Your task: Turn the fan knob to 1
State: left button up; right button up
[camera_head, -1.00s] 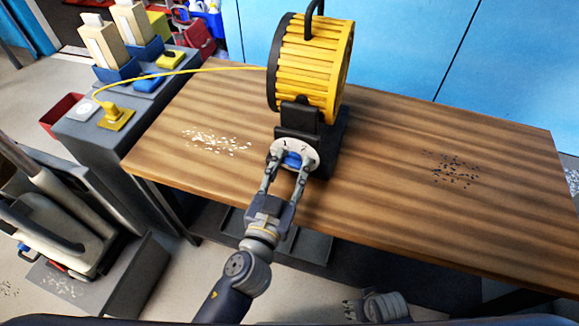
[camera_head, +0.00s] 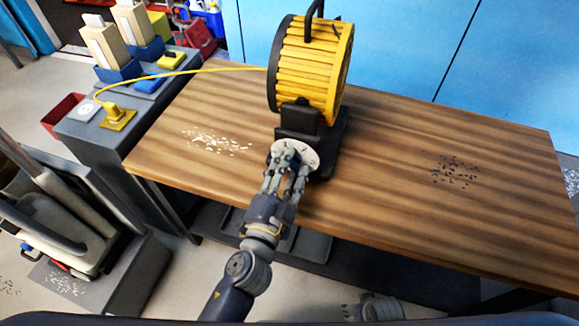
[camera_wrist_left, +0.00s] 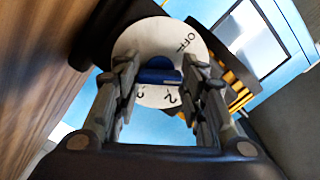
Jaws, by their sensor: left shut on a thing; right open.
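The yellow and black fan (camera_head: 312,65) stands upright on the wooden table. Its white round dial (camera_head: 308,157) faces me at the base of the fan. In the left wrist view the dial (camera_wrist_left: 133,44) shows "OFF" at upper right and a "2" at the lower edge; another mark is partly hidden. The blue knob (camera_wrist_left: 158,72) sits at the dial's centre. My left gripper (camera_head: 281,160) is shut on the knob, its fingers (camera_wrist_left: 157,80) on both sides of it. My right gripper (camera_head: 375,308) is low at the bottom edge, away from the table.
White scraps (camera_head: 215,142) and dark scraps (camera_head: 456,170) lie on the table (camera_head: 390,150). A yellow cord (camera_head: 185,73) runs from the fan to a yellow plug (camera_head: 118,117) on the grey cabinet at left. The table's right side is mostly clear.

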pick_arm(q)
jog(key=shift+m, duration=0.7)
pick_arm(e)
jog(key=shift+s+f, duration=0.35)
jog(key=shift+s, duration=0.05)
pick_arm(q)
jog(key=o, duration=1.1)
jog(key=shift+c, duration=0.2)
jog(key=v, duration=0.7)
jog(key=shift+s, duration=0.25)
